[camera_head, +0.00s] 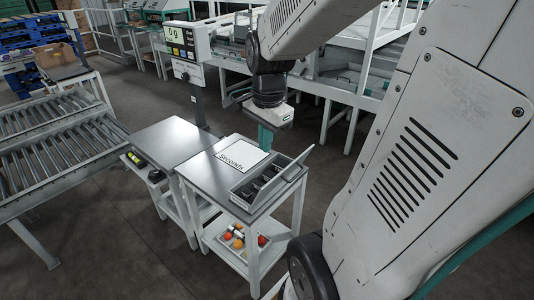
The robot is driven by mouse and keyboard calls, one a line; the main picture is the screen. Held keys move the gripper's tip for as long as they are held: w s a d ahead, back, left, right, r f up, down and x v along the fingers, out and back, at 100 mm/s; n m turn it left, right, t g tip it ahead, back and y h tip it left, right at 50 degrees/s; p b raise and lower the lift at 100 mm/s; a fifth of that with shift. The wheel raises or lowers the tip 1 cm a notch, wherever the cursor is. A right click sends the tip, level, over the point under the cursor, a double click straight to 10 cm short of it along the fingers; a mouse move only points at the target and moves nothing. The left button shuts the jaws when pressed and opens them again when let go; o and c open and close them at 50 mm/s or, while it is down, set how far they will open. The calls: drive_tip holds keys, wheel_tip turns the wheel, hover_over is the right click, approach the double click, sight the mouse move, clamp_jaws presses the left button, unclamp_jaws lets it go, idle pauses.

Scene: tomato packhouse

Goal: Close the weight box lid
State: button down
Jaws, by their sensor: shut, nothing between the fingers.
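The weight box (240,200) sits on the right part of a small grey-topped table, with dark compartments holding dark pieces. Its grey lid (284,180) stands open, tilted up along the box's right side. My gripper (265,148) hangs pointing down at the table's back edge, behind and left of the raised lid and apart from it. Its teal fingers look shut and empty. The fingertips are small here, and I cannot tell their height over the table.
A white "Seconds" sheet (242,156) lies beside the box. A scale display (180,41) stands behind the neighbouring grey table (170,140). A lower shelf holds tomatoes (237,236). A roller conveyor (50,140) is at left. My arm fills the right side.

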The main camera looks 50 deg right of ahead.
sight(295, 164)
drive_tip(key=s+d+f+m, duration=0.1)
drive_tip(key=d+f+m, duration=0.4)
drive_tip(key=d+m, duration=0.35)
drive_tip(key=d+f+m, duration=0.6)
drive_tip(key=d+m, duration=0.2)
drive_tip(key=d, duration=0.1)
drive_tip(key=w+f, duration=0.1)
drive_tip(key=f, duration=0.2)
drive_tip(key=w+f, duration=0.1)
drive_tip(key=f, duration=0.1)
drive_tip(key=w+f, duration=0.1)
drive_tip(key=f, duration=0.2)
drive_tip(key=shift+a+f, duration=0.2)
drive_tip(key=shift+f, duration=0.1)
drive_tip(key=shift+w+r, duration=0.2)
drive_tip(key=shift+w, duration=0.4)
